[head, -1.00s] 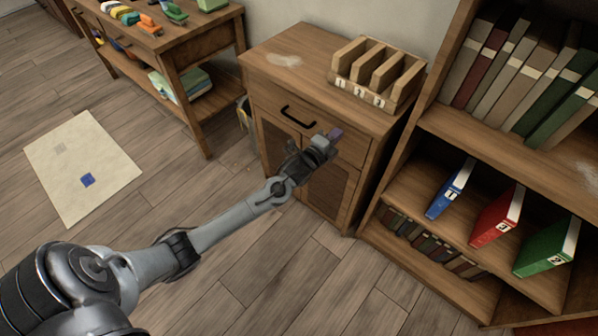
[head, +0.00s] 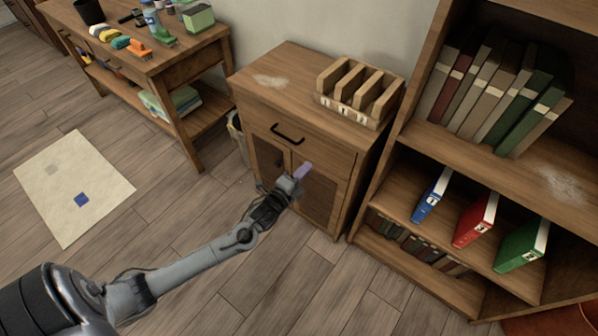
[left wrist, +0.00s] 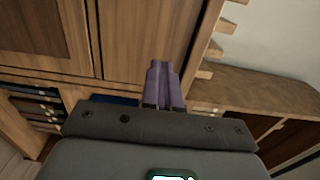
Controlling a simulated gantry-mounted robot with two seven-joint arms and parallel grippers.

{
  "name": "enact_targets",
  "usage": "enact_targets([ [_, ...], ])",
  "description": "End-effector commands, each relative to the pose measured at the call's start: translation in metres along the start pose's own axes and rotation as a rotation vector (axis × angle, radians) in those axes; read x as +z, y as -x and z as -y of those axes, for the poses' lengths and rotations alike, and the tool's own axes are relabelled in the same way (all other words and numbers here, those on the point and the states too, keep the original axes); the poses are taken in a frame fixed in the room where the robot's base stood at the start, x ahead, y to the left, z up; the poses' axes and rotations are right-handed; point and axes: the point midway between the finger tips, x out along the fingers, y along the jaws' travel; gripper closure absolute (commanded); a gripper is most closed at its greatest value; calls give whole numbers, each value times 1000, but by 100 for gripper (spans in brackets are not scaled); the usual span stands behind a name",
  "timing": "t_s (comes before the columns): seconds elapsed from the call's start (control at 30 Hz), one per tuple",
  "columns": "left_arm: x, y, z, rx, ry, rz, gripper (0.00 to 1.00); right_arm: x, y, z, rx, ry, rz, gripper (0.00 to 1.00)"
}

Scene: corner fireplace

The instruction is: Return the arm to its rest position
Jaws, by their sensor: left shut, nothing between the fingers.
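My left arm reaches in from the lower left in the head view. Its gripper (head: 304,170) is in front of the small wooden cabinet (head: 335,160), below the drawer handle (head: 287,135). The purple fingers are together with nothing between them. They also show closed in the left wrist view (left wrist: 160,70), with wooden furniture behind them. I cannot tell whether the fingers touch the cabinet. My right gripper is not in view.
A wooden slotted holder (head: 345,108) stands on the cabinet. The bookshelf (head: 400,200) at the right holds blue (head: 430,196), red (head: 475,220) and green (head: 521,244) binders. A workbench (head: 160,62) stands at the upper left. A pale mat (head: 105,185) lies on the open floor.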

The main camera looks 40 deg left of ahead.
Motion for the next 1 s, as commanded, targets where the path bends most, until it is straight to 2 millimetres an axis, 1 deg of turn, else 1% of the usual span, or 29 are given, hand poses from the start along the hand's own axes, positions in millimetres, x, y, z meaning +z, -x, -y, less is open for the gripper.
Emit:
enact_targets([
  [0.03, 0, 7, 1, 3, -1, 0, 100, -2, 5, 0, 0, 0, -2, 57],
  [0.1, 0, 14, 0, 3, 0, -1, 100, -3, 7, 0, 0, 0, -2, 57],
  [0.33, 0, 28, 0, 9, -1, 0, 100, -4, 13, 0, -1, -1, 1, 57],
  [0.47, -3, 43, -3, 46, 12, 4, 100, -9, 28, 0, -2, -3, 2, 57],
  [0.5, -5, 50, -2, 60, 23, 7, 100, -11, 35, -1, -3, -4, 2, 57],
  [0.57, -13, 62, 7, 69, 47, 5, 100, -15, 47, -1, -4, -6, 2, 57],
  [0.67, -34, 83, 31, 103, 111, -3, 100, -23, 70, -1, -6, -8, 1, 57],
  [0.7, -43, 93, 42, 141, 154, -3, 100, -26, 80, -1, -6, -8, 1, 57],
  [0.8, -66, 118, 63, 282, 320, 16, 100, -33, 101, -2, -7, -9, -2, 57],
  [0.87, -78, 133, 74, 372, 423, 36, 100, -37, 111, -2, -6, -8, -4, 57],
  [0.97, -95, 160, 91, 534, 599, 90, 100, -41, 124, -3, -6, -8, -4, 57],
  [1.0, -100, 172, 98, 600, 669, 121, 100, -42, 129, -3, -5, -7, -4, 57],
])
